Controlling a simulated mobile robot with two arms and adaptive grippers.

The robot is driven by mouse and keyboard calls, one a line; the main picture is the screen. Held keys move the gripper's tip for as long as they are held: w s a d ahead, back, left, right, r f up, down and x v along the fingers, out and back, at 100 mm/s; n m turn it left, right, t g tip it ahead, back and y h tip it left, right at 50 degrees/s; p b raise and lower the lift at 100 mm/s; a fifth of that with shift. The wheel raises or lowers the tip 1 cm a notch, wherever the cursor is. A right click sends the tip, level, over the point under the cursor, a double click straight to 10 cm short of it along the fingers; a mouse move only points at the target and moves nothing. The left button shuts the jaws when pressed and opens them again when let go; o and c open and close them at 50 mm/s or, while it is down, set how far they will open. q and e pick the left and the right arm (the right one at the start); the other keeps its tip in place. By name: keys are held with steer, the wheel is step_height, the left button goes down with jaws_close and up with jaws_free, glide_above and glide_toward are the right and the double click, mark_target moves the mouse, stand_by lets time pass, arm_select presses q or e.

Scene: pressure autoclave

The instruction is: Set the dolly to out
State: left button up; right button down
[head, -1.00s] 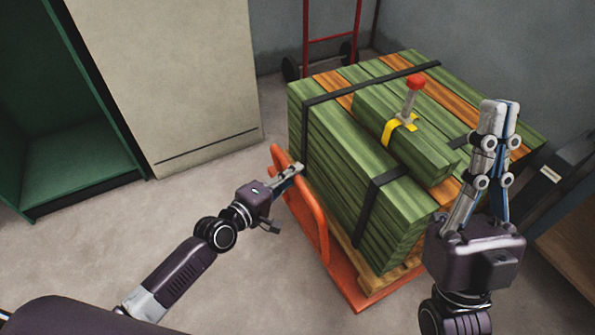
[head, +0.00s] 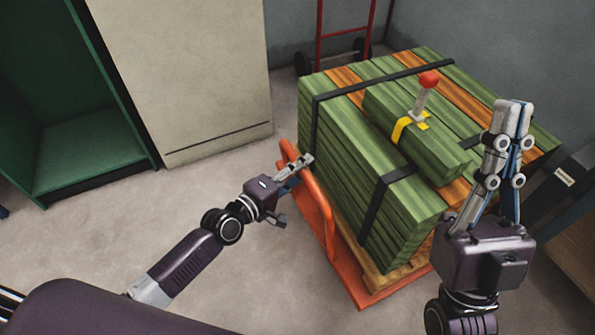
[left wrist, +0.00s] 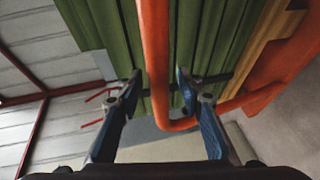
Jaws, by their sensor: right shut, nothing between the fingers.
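The orange dolly (head: 352,283) stands on the floor and bears a strapped stack of green and orange planks (head: 340,170). Its orange tube handle (head: 318,215) rises on the near left side, close to the stack. My left gripper (head: 303,165) is at the upper part of the handle. In the left wrist view my left fingers (left wrist: 160,80) are spread, with the handle bar (left wrist: 156,50) running between them; I cannot tell if they touch it. My right gripper (head: 514,108) is shut and empty, pointing up in front of the stack's right side.
A red-knobbed lever (head: 428,85) stands on a smaller plank bundle (head: 425,145) atop the stack. A beige cabinet (head: 185,70) and green open cabinet (head: 85,150) stand left. A red hand truck (head: 342,35) is behind. The floor at left is clear.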

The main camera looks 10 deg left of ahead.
arm_select(q)
steer(key=v, duration=1.2)
stand_by(0.3)
